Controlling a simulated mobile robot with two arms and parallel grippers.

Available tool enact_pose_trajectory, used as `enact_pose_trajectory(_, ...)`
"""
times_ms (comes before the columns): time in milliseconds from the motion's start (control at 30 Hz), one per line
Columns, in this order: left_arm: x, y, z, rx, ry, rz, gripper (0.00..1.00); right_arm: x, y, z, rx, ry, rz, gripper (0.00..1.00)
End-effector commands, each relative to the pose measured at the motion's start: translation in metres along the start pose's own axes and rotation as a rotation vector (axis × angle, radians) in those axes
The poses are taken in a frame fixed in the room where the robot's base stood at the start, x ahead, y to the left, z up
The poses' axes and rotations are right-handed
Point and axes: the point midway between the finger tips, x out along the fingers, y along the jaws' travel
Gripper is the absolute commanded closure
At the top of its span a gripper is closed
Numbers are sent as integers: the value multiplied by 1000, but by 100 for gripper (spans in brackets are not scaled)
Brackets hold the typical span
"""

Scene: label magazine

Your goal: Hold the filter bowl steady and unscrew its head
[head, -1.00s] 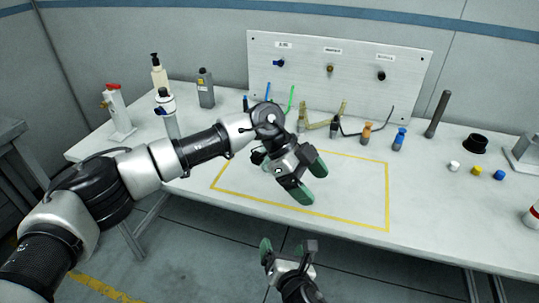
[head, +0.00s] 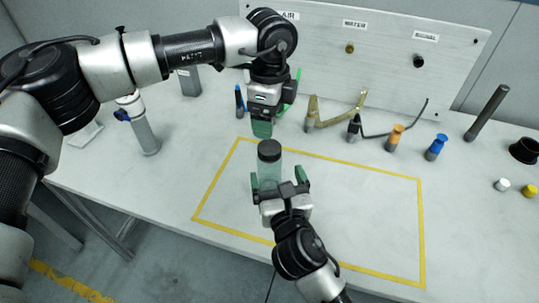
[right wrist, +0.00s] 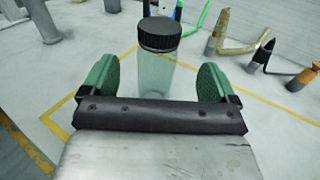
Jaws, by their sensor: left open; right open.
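The filter bowl (head: 270,170) is a clear, greenish cylinder standing upright inside the yellow outline on the table. Its black ribbed head (head: 269,150) sits on top. In the right wrist view the bowl (right wrist: 143,75) and its head (right wrist: 160,33) stand between and a little beyond the green fingers. My right gripper (head: 280,178) is open, with a gap on either side of the bowl. My left gripper (head: 262,130) points down just above and behind the head, seen edge-on, open and apparently holding nothing. One of its fingers is mostly hidden.
A yellow outline (head: 421,230) marks the work area, otherwise clear. Behind it stand bent hoses (head: 335,122), an orange-topped fitting (head: 394,138) and a blue-topped fitting (head: 436,147). A grey cylinder (head: 143,130) stands at left. A labelled panel (head: 385,85) rises at the back.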

Motion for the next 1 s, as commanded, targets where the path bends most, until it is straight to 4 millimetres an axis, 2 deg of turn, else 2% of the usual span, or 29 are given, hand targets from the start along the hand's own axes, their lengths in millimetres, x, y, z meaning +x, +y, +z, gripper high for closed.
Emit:
enact_pose_trajectory(167,-1,0,0,0,-3,-1,24,0,0,-13,0,3,-2,11)
enact_pose_trajectory(400,0,0,0,0,-1,-1,24,-1,1,-58,1,9,0,11)
enact_pose_trajectory(567,0,0,0,0,-1,-1,24,-1,1,-80,0,5,0,11)
enact_pose_trajectory(800,0,0,0,1,-1,-1,24,45,0,-79,0,-1,0,11)
enact_pose_trajectory(1000,0,0,0,1,-1,-1,24,68,1,-79,1,0,1,11)
